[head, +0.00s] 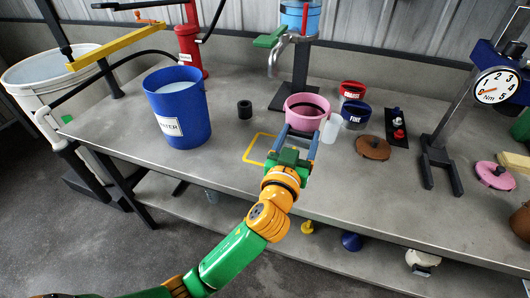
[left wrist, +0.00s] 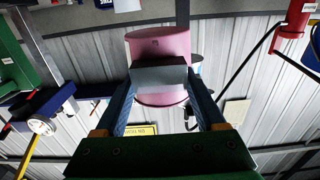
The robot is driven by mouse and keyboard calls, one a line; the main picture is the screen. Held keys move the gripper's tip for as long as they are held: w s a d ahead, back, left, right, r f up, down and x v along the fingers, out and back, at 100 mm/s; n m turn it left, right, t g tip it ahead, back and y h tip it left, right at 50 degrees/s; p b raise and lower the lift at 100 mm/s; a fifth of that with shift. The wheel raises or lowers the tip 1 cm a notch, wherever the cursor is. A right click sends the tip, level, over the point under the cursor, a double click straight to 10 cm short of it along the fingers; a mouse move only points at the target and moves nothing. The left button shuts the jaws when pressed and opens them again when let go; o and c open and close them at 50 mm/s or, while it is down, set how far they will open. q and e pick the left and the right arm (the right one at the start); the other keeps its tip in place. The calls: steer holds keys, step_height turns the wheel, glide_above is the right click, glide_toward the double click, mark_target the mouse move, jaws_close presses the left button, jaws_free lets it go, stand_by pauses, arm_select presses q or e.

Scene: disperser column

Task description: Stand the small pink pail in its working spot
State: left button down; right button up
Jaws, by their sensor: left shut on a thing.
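The small pink pail (head: 307,121) is in the middle of the head view, over the bench below the dispenser stand. My left gripper (head: 297,134) reaches it from the front and is shut on its near side. In the left wrist view the pail (left wrist: 158,45) shows beyond the fingers, with a pale grey block (left wrist: 159,76) between the fingertips of the gripper (left wrist: 160,80). A yellow square outline (head: 249,153) lies on the bench just left of the gripper, partly hidden by it. I cannot tell whether the pail touches the bench. My right gripper is not in view.
A blue water bucket (head: 178,112) and a small black cylinder (head: 244,109) stand left. A white cup (head: 330,132), a red cup (head: 352,91), a dark blue cup (head: 356,116) and a brown lid (head: 373,147) crowd the right. The blue dispenser (head: 300,18) rises behind.

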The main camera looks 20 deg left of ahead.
arm_select(q)
steer(key=w+a+f+b, duration=0.1)
steer(key=a+f, duration=0.2)
steer(key=w+a+f+b, duration=0.1)
steer(key=a+f, duration=0.2)
steer(key=f, duration=0.1)
steer(key=w+a+f+b, duration=0.1)
steer(key=a+f, duration=0.2)
steer(key=f, duration=0.1)
steer(key=shift+w+a, duration=0.2)
steer(key=shift+w, duration=0.15)
steer(key=shift+f, duration=0.2)
steer(key=shift+r, duration=0.1)
jaws_free()
